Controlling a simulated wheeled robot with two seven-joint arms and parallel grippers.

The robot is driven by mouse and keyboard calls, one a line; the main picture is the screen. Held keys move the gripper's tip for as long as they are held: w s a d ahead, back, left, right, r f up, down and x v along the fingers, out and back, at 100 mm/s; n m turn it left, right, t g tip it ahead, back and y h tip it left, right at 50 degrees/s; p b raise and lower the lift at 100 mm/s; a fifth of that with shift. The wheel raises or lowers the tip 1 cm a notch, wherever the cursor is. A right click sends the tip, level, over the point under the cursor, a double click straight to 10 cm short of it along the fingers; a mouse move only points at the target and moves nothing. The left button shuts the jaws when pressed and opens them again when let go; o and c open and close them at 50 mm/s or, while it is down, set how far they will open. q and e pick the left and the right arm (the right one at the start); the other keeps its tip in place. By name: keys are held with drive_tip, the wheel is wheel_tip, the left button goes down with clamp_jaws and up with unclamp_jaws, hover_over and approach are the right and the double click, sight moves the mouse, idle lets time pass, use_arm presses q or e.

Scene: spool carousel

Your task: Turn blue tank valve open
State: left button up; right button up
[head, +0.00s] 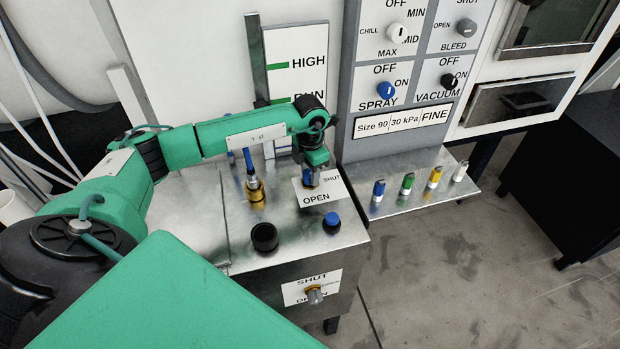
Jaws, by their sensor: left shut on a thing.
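The blue tank valve (308,179) stands on the metal bench top, on a white label (322,196) reading SHUT at the right and OPEN at the front. My left gripper (312,171) points down over the valve and is shut on it. The gripper and wrist hide most of the valve's handle, so I cannot tell which word it points to. My right gripper is not in view.
A brass fitting with a blue top (255,190), a black cup (264,237) and a blue-topped knob (332,222) share the bench. Several coloured bottles stand on the right shelf (410,178). A knob panel (352,80) rises behind.

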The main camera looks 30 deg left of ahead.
use_arm(q)
drive_tip(key=m+b, duration=0.2)
drive_tip(key=m, duration=0.1)
drive_tip(key=shift+f+b, duration=0.2)
drive_tip(key=shift+b, duration=0.1)
drive_tip(key=m+b, duration=0.4)
drive_tip(key=m, duration=0.1)
drive_tip(key=shift+b, duration=0.35)
drive_tip(key=shift+r+m+b, duration=0.1)
drive_tip(key=shift+m+b, duration=0.4)
drive_tip(key=shift+m, duration=0.7)
drive_tip(key=shift+r+m+b, duration=0.1)
drive_tip(key=shift+m+b, duration=0.6)
drive_tip(key=shift+r+m, duration=0.1)
drive_tip(key=shift+m, duration=0.2)
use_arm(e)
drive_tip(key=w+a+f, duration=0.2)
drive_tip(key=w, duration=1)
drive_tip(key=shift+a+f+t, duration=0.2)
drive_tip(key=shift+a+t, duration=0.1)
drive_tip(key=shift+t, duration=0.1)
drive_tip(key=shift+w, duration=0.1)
use_arm(q)
drive_tip(key=o, duration=1)
